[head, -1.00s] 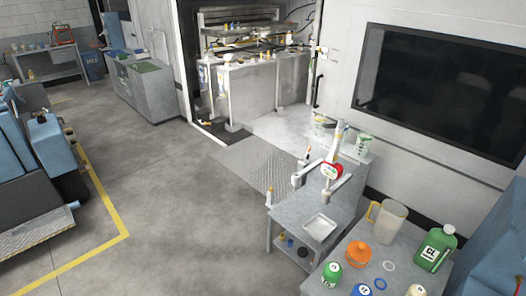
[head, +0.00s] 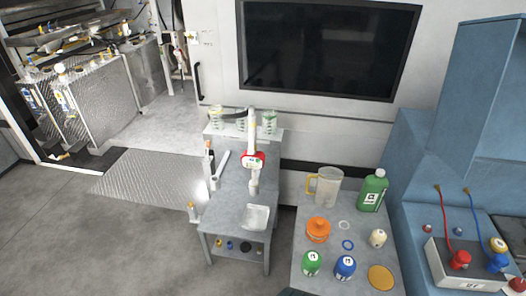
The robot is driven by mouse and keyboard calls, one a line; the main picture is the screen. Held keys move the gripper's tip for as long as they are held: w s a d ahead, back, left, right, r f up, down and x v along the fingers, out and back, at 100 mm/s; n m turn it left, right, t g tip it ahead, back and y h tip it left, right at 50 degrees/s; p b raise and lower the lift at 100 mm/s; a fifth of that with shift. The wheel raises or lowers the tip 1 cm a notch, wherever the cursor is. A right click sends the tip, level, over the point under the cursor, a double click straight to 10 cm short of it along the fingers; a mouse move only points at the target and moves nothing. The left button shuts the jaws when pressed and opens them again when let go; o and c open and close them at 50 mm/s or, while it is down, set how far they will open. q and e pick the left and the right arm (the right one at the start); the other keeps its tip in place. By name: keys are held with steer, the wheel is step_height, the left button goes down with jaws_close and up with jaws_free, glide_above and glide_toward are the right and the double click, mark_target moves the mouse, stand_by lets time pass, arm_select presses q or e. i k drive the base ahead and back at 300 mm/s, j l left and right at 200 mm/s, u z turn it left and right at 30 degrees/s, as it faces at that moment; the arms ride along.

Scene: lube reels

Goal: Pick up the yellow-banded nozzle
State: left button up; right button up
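I cannot single out the yellow-banded nozzle with certainty. Small white and yellow fittings (head: 63,101) hang at the front of the metal reel station at the upper left, too small to tell apart. A small pale upright piece with a yellowish top (head: 192,211) stands at the left side of the grey bench; I cannot tell what it is. Neither of my grippers shows in the head view.
The grey bench (head: 228,206) holds a white tray (head: 256,218). Right of it, another table carries a clear jug (head: 327,188), green jug (head: 372,191), orange container (head: 318,230) and several small bottles. Open floor (head: 110,245) lies left, before a metal floor plate (head: 145,180).

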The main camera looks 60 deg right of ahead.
mark_target(251, 164)
steer(key=i+l+z, duration=0.1)
steer(key=z, duration=0.35)
steer(key=i+z, duration=0.3)
steer(key=z, duration=0.15)
steer(key=i+z, duration=0.2)
steer(key=z, duration=0.3)
steer(key=i+j+z, duration=0.1)
steer(key=z, duration=0.35)
steer(key=i+j, duration=0.05)
steer(key=i, duration=0.05)
